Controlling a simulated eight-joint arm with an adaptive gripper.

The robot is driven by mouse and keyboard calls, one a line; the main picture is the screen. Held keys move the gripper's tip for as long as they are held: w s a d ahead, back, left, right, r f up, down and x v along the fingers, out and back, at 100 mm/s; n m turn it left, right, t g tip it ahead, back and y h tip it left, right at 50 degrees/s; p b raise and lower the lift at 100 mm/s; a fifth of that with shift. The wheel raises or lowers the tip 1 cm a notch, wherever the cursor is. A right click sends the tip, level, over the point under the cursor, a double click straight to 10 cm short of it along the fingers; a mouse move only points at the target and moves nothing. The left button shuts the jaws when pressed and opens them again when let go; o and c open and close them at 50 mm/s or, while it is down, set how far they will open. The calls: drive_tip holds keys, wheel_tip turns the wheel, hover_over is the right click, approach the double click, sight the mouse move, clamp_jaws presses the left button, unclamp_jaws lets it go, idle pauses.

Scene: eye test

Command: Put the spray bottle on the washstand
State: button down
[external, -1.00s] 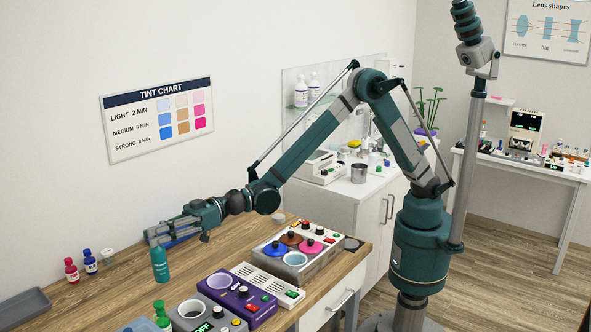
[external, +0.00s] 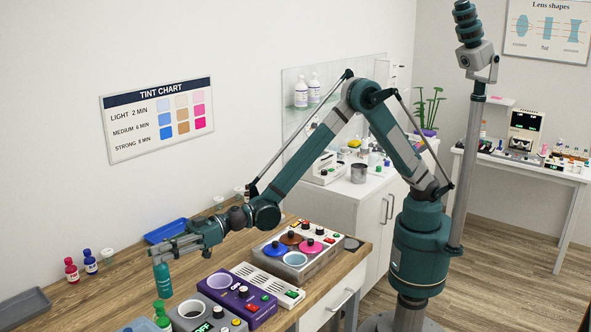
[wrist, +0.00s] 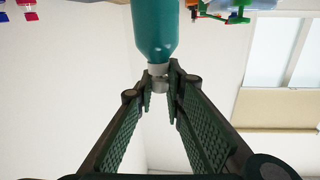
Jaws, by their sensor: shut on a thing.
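The teal spray bottle (external: 162,281) is upright below my fingertips, over the left part of the wooden bench. I cannot tell whether its base touches the bench. My gripper (external: 162,257) is shut on its narrow top. In the wrist view, the teal body (wrist: 155,25) is at the top and its grey neck (wrist: 158,75) lies between the fingertips (wrist: 160,88). A white cabinet with a white top (external: 335,188) stands behind the bench and may be the washstand; part of it is hidden by my arm.
On the bench (external: 120,295) are a blue tray (external: 166,231), red (external: 71,270) and blue (external: 90,262) small bottles, a purple heater unit (external: 237,298) and a unit with coloured lids (external: 298,250). A steel cup (external: 358,173) and other items occupy the cabinet top.

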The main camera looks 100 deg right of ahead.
drive_tip(key=shift+f+b, duration=0.4)
drive_tip(key=shift+f, duration=1.55)
drive_tip(key=c, duration=2.4)
unclamp_jaws()
drive_tip(key=shift+s, duration=0.1)
drive_tip(key=p+v, duration=0.1)
drive_tip(key=v, duration=1.1)
drive_tip(key=shift+p, duration=0.35)
